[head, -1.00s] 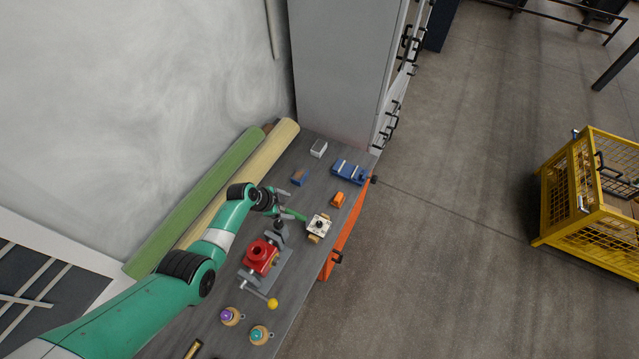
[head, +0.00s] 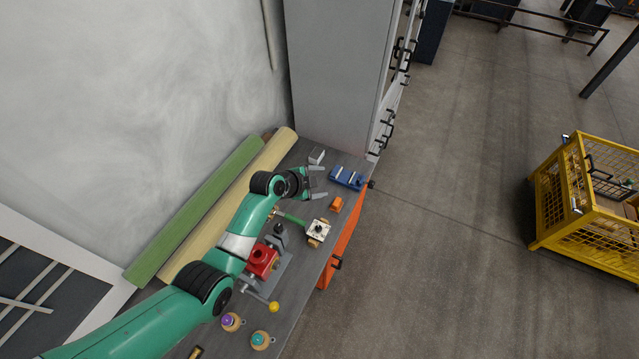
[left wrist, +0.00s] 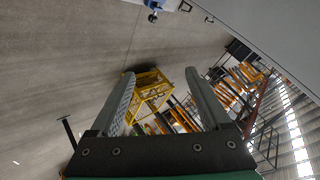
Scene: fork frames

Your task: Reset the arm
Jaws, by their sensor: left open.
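My left arm, green with black joints, reaches in from the lower left over the workbench (head: 290,318) in the head view. My left gripper (head: 322,182) is open and empty, raised over the far part of the bench, with its fingers pointing right. In the left wrist view its two fingers (left wrist: 158,98) stand wide apart with nothing between them but the distant floor and yellow cage. My right gripper does not show.
On the bench are a red vise (head: 262,261), a white block with a green handle (head: 318,231), a blue vise (head: 347,178), an orange block (head: 337,204) and two round knobs. Rolls (head: 232,200) lie along the wall. A grey cabinet (head: 335,75) stands behind. A yellow cage (head: 590,200) is far right.

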